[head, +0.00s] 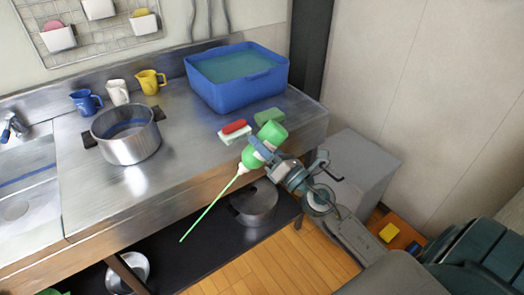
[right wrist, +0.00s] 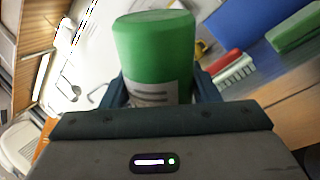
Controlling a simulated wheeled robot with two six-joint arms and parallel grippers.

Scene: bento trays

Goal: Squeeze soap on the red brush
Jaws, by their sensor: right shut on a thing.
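My right gripper (head: 263,149) is shut on a green soap bottle (head: 272,132), which also fills the middle of the right wrist view (right wrist: 154,45). The bottle is tilted, its white tip (head: 243,168) pointing down and left, near the counter's front edge. A thin straight green line (head: 211,206) runs from the tip down left, in front of the counter, not across the brush. The red brush (head: 234,126) with white bristles lies on the counter just behind the bottle; it also shows in the right wrist view (right wrist: 231,66). The left gripper is not in view.
A green sponge (head: 269,116) lies right of the brush. A blue tub of water (head: 235,92) stands behind. A steel pot (head: 128,143), a yellow cup (head: 149,82) and other cups stand left. A dark pot (head: 254,207) sits on the lower shelf. Counter left of the brush is clear.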

